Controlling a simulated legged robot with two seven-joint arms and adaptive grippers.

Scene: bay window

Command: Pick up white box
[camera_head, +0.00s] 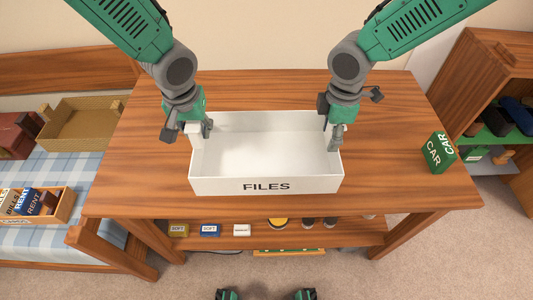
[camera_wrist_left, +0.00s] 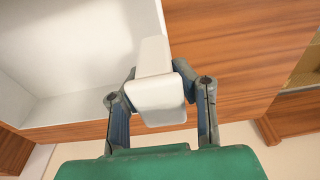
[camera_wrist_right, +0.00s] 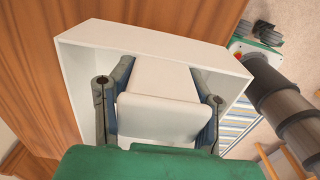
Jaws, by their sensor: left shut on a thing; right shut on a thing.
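The white box (camera_head: 266,185) is an open, empty rectangular tray marked "FILES" on its front. In the head view it is at the middle of the wooden table (camera_head: 400,140). I cannot tell whether it touches the tabletop. My left gripper (camera_head: 203,130) is at its left end, shut on a white handle (camera_wrist_left: 160,92) there. My right gripper (camera_head: 334,136) is at its right end, shut on the matching handle (camera_wrist_right: 158,115). The box wall shows in the left wrist view (camera_wrist_left: 75,105) and the right wrist view (camera_wrist_right: 80,85).
A green "CAR" box (camera_head: 438,153) stands at the table's right edge. A wooden shelf unit (camera_head: 455,90) is at the right. A bed (camera_head: 70,160) with a wooden tray (camera_head: 75,140) is at the left. The lower shelf (camera_head: 345,238) holds small boxes.

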